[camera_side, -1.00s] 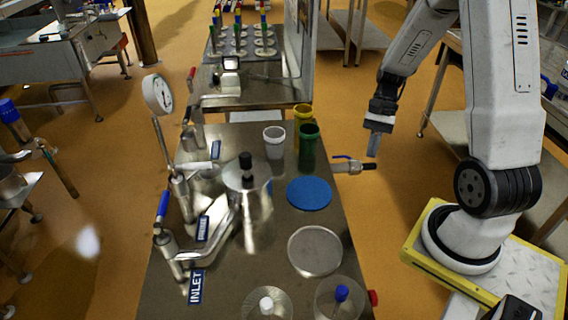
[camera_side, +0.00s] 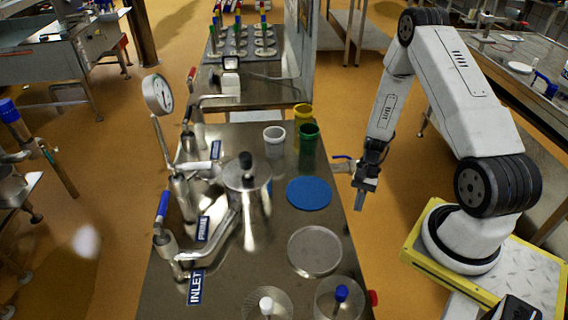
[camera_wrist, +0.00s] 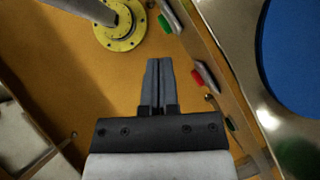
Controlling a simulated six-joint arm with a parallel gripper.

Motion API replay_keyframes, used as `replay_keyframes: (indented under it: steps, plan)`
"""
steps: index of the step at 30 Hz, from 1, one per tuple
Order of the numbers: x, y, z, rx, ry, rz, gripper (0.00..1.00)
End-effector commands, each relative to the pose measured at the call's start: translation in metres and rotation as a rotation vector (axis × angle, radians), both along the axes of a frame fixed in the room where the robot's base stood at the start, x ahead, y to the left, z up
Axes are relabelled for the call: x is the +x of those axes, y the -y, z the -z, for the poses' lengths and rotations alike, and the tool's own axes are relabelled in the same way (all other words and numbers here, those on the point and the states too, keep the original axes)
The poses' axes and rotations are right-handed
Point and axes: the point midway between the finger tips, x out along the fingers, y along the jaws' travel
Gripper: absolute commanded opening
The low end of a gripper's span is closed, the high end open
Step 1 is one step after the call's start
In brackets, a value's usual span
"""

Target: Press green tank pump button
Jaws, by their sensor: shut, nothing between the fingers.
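In the wrist view, a green button (camera_wrist: 164,23) sits on a grey box along the steel table's side. In the side view, my gripper (camera_side: 361,205) hangs beside the table's right edge, pointing down. The green buttons are hidden there.
The steel table (camera_side: 225,290) carries a blue disc (camera_side: 309,194), a clear round lid (camera_side: 314,251), a steel tank (camera_side: 247,190), a green cup (camera_side: 308,145) and a yellow cup (camera_side: 303,112).

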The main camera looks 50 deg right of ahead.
Motion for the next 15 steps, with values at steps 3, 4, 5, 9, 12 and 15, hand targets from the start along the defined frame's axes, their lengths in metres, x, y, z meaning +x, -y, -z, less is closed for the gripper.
replay_keyframes:
  steps: [3,4,5,9,12,15]
  plan:
    - [0.000,0.000,0.017,0.001,-0.002,0.000,0.00]
    - [0.000,0.000,0.020,0.001,-0.002,0.000,0.00]
    - [0.000,0.000,0.022,0.001,-0.002,0.000,0.00]
    - [0.000,0.000,0.030,0.000,-0.001,-0.001,0.00]
    - [0.000,0.000,0.032,0.000,0.000,0.000,0.00]
    - [0.000,0.000,0.032,-0.001,0.000,0.000,0.00]
